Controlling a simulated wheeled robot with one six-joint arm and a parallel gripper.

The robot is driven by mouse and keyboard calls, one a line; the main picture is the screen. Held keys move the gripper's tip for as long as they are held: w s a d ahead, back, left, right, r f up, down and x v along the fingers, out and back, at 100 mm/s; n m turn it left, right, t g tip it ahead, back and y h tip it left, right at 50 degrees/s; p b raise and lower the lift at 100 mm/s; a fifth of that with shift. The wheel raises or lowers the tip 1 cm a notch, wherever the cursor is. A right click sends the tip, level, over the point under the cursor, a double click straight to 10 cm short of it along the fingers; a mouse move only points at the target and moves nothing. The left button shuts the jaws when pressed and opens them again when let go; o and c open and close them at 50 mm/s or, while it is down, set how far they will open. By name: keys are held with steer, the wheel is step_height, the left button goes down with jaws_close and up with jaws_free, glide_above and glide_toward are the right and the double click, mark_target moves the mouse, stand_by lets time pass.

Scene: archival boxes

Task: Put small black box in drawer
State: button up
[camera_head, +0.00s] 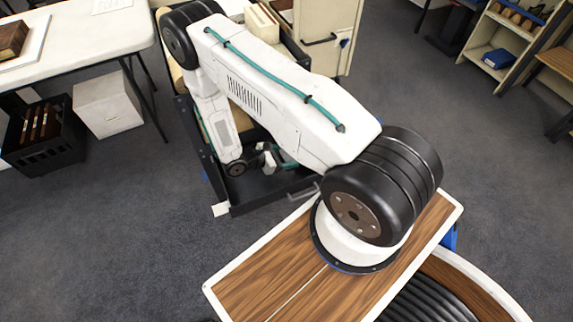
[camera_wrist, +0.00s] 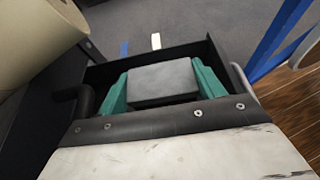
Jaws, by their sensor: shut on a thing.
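The small black box (camera_wrist: 163,84) shows dark grey in the wrist view, between the two teal fingers of my gripper (camera_wrist: 160,75). My gripper is shut on it, with one finger at each side. The black drawer (camera_wrist: 142,54) is open, and its walls surround the box and fingers in the wrist view. In the head view the open drawer (camera_head: 240,203) lies under my arm, and my gripper (camera_head: 270,160) is low inside its outline. The drawer floor under the box is hidden, so I cannot tell if the box touches it.
A beige cabinet (camera_head: 325,35) stands behind the drawer. A white table (camera_head: 90,40), a pale box (camera_head: 108,103) and a black crate (camera_head: 42,135) are at the left. A wood-topped surface (camera_head: 265,280) is in front. Grey floor is free at the right.

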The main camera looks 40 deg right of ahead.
steer(key=shift+f, duration=2.8)
steer(key=shift+f, duration=0.1)
steer(key=o, duration=1)
